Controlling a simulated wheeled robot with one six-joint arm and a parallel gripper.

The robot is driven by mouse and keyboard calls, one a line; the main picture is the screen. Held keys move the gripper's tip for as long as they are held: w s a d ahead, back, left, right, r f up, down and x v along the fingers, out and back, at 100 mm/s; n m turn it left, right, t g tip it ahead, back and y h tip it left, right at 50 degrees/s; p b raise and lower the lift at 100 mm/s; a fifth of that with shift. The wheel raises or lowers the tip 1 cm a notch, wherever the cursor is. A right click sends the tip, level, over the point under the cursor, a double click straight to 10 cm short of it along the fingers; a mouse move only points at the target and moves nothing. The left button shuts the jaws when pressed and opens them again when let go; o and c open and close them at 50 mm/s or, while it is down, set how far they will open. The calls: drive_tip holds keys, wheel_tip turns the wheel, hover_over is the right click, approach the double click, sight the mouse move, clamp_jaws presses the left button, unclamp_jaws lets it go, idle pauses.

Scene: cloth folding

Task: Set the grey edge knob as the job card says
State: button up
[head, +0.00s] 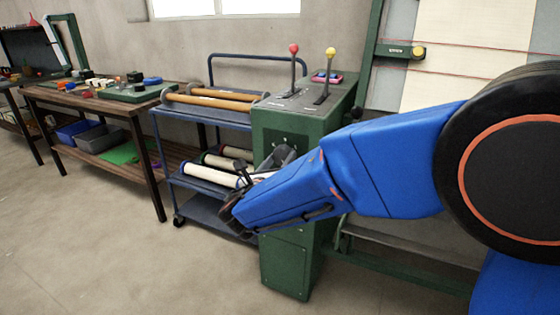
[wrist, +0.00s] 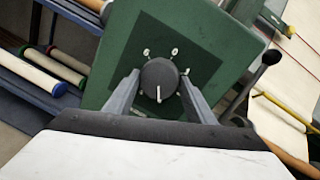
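The grey edge knob (wrist: 159,79) is a round dark grey dial on the front face of the green cabinet (head: 284,222). Its white pointer line points down in the wrist view. Several small white marks sit around its far side on a dark square plate. In the head view the knob is mostly hidden behind my gripper. My gripper (wrist: 160,82) has one finger on each side of the knob, with the fingertips close to its sides. It looks open; whether a finger touches the knob is unclear. No readable job card shows.
On the cabinet top stand a red-knobbed lever (head: 294,48), a yellow-knobbed lever (head: 330,52) and a small pink item (head: 326,77). A blue cart (head: 203,112) with rolls stands left of the cabinet. A cluttered wooden bench (head: 130,106) is farther left. The floor in front is clear.

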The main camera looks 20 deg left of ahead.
drive_tip(key=shift+m, duration=0.3)
drive_tip(key=m, duration=0.4)
drive_tip(key=shift+f+t, duration=0.1)
drive_tip(key=shift+t, duration=0.2)
drive_tip(key=m, duration=0.5)
drive_tip(key=shift+f+h, duration=0.1)
drive_tip(key=shift+h, duration=0.2)
drive_tip(key=shift+m, duration=0.4)
drive_tip(key=o, duration=1)
drive_tip(key=shift+o, duration=0.2)
drive_tip(key=s+f, duration=0.1)
drive_tip(key=s, duration=1.6)
drive_tip(key=shift+s+f, duration=0.2)
drive_tip(key=shift+f, duration=0.05)
